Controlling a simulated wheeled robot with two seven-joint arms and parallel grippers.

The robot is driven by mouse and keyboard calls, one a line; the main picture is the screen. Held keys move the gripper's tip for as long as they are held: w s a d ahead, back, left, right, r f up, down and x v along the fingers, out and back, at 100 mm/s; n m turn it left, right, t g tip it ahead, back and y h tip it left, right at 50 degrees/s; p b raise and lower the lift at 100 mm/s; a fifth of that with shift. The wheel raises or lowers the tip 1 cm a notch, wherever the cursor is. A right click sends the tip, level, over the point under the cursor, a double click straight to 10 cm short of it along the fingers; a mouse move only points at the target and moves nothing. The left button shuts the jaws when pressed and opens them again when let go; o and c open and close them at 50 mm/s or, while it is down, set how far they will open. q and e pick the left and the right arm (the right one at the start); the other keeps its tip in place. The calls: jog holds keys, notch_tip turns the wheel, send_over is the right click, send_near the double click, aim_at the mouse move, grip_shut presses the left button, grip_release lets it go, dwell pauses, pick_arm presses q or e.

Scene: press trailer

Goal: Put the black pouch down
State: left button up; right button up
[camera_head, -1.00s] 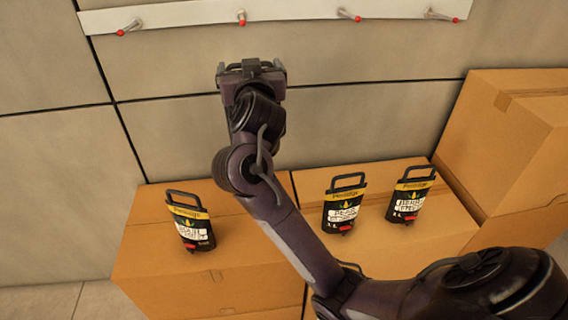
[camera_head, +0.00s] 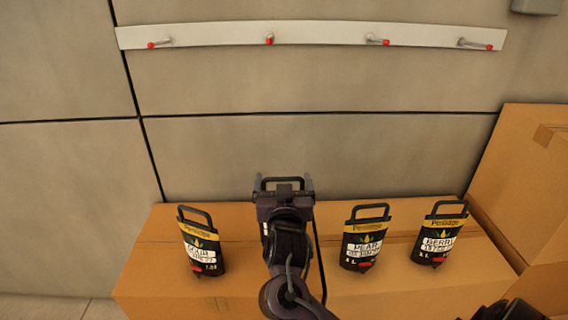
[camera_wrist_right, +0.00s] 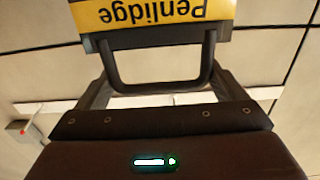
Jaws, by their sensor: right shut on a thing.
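My right gripper (camera_head: 284,187) is shut on the dark handle of a black pouch, low over the cardboard boxes. In the head view my arm hides most of this pouch, and only its handle top shows. In the right wrist view its yellow "Penlidge" band (camera_wrist_right: 150,14) appears upside down, with the handle loop between my fingers. I cannot tell whether its bottom touches the box. Three similar black pouches stand on the boxes: one at left (camera_head: 201,245), a peach one (camera_head: 365,240) and a berry one (camera_head: 438,240) at right. My left gripper is out of view.
The cardboard boxes (camera_head: 150,270) stand against a grey panelled wall (camera_head: 70,170). A taller box (camera_head: 530,190) rises at the right. A pale rail (camera_head: 215,35) with several red-tipped pegs hangs on the wall above; its pegs are empty.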

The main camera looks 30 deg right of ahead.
jog(key=shift+f, duration=4.15)
jog(key=o, duration=1.8)
jog(key=shift+f, duration=0.25)
jog(key=shift+c, duration=0.2)
jog(key=b+v, duration=0.1)
jog(key=v, duration=1.1)
jog(key=shift+s+r, duration=0.1)
